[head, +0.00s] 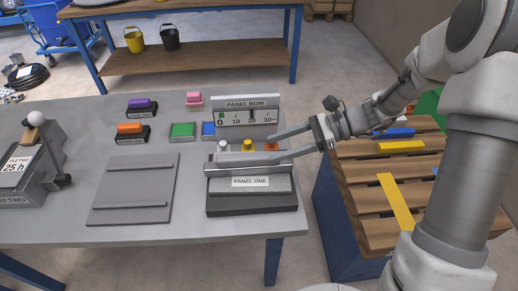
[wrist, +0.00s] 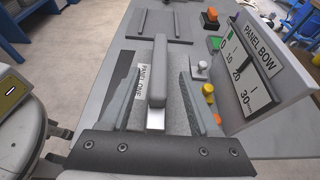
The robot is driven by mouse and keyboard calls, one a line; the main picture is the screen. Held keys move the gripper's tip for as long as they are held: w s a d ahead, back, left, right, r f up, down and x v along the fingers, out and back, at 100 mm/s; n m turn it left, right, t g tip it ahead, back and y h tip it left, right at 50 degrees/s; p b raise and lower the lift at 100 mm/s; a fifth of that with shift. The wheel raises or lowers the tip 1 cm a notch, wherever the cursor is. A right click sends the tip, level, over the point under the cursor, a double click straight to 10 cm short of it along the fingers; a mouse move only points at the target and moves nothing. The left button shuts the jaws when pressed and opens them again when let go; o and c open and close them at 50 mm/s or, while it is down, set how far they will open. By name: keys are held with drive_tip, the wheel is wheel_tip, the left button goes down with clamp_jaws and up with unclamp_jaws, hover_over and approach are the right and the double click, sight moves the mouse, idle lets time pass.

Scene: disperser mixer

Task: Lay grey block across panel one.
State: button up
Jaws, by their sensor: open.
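Panel one (head: 236,203) is a dark grey slab with a white label, near the front right of the grey table. In the wrist view its label (wrist: 140,82) is left of the grey block (wrist: 158,75). The block is a long grey bar, with a bright metallic face at its near end, and appears to lie over the panel. My gripper (head: 245,148) is open, with a finger on each side of the block. In the wrist view, gaps show between the block and both fingers. The lower finger partly hides the block in the head view.
The panel bow gauge (head: 246,118) stands behind the panel, with a white knob (wrist: 200,68), a yellow knob (wrist: 208,90) and an orange piece (head: 272,147) nearby. A ridged grey plate (head: 133,190) lies left. A slatted pallet (head: 365,180) with coloured strips stands right.

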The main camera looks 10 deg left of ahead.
drive_tip(key=s+d+r+n+t+h, duration=0.8)
drive_tip(key=s+d+r+n+h, duration=0.5)
drive_tip(key=s+d+r+n, duration=0.1)
drive_tip(key=shift+s+d+n+t, duration=0.3)
drive_tip(key=shift+s+d+n, duration=0.35)
drive_tip(key=shift+d, duration=0.55)
drive_tip(key=shift+r, duration=0.2)
wheel_tip(320, 180, up, 9)
drive_tip(key=p, duration=0.9)
drive_tip(key=shift+r+p, duration=0.15)
drive_tip(key=shift+p, duration=0.25)
